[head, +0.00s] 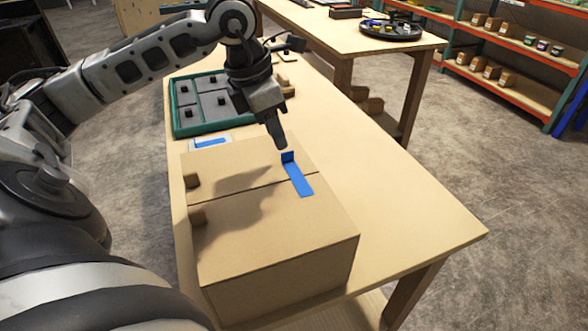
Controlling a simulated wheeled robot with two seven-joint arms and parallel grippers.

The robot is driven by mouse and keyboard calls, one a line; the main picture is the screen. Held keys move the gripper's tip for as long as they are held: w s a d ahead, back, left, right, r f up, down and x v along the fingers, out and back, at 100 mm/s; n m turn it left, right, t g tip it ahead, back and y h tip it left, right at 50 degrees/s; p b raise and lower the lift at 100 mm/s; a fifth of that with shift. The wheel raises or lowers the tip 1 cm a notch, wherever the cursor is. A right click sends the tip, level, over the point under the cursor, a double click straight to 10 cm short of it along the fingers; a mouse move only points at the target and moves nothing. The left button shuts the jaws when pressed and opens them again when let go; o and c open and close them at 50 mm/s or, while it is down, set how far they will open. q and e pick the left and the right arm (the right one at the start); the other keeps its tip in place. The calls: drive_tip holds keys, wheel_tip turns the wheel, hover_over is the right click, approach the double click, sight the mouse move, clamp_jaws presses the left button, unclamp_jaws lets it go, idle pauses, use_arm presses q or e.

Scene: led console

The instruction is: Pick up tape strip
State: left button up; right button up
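A blue tape strip (301,183) lies on top of a closed cardboard box (250,247), across the seam between its flaps. The strip's far end looks bent upward. My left gripper (280,146) points down just above and beside that raised end. Its fingers overlap in this view, so I cannot tell whether they are open or shut, or whether they touch the strip. My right gripper is not in view.
The box stands on a wooden table (410,225) with free room on its right. Behind it are a flat white piece with a blue strip (210,143) and a green-rimmed tray (176,127) with grey lidded compartments. Another table (395,46) and shelves (515,79) stand farther back.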

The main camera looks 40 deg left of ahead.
sight(285, 153)
use_arm(q)
drive_tip(key=x, duration=0.3)
drive_tip(key=p+x, duration=0.1)
drive_tip(key=x, duration=0.1)
drive_tip(key=shift+w+d, duration=0.1)
drive_tip(key=shift+w, duration=0.25)
clamp_jaws()
